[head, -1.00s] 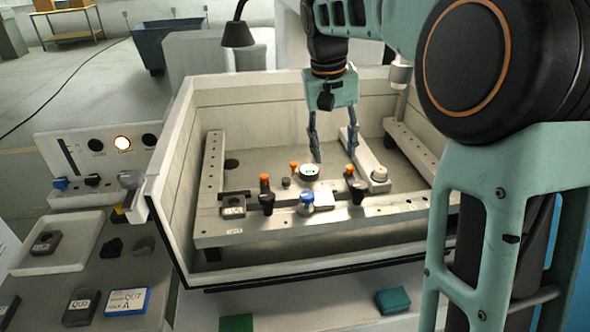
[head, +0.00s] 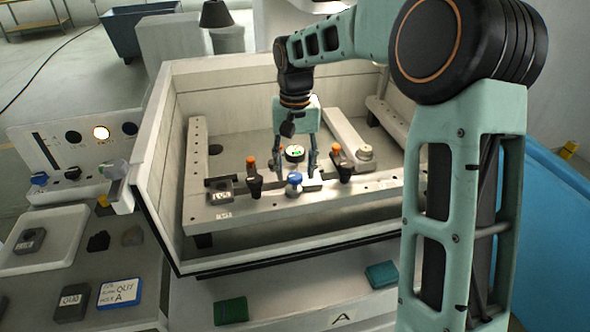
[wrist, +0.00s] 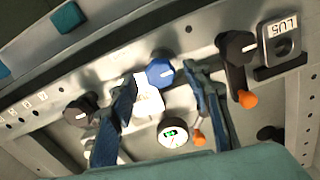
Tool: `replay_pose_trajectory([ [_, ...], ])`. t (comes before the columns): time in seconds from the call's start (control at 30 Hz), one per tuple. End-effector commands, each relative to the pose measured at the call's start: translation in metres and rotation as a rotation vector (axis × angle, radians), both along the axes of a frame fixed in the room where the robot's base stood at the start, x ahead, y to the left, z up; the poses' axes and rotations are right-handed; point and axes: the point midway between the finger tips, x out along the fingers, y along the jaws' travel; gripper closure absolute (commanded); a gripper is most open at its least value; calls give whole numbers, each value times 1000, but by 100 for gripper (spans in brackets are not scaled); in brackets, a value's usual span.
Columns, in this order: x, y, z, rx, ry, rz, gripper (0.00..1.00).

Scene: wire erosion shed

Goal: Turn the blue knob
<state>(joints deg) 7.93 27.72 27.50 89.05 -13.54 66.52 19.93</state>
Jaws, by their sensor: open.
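The blue knob (head: 294,180) sits on a pale mount on the front rail inside the open tank. In the wrist view the blue knob (wrist: 160,72) has a white mark on its top. My gripper (head: 296,174) points down at it, jaws open. In the wrist view my gripper (wrist: 161,78) has one finger on either side of the knob, with gaps seen between fingers and knob. I cannot tell whether the fingertips are level with it. A second blue knob (head: 39,178) is on the control panel at the left.
A round gauge (head: 294,153) with a green display stands just behind the knob. Black clamps with orange-tipped handles flank it, one left (head: 254,182) and one right (head: 342,162). The tank wall (head: 165,170) encloses the area. A teal block (head: 231,311) lies in front.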

Motion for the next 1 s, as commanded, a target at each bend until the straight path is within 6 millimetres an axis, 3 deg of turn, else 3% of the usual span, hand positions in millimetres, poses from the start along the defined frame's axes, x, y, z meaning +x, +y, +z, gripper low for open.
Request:
replay_pose_trajectory([
  [0.37, 0, 0, -8, 0, 0, 1, 55],
  [0.77, 0, 0, -8, -1, -1, 1, 97],
  [1.0, 0, 0, -7, -1, 0, 21, 97],
])
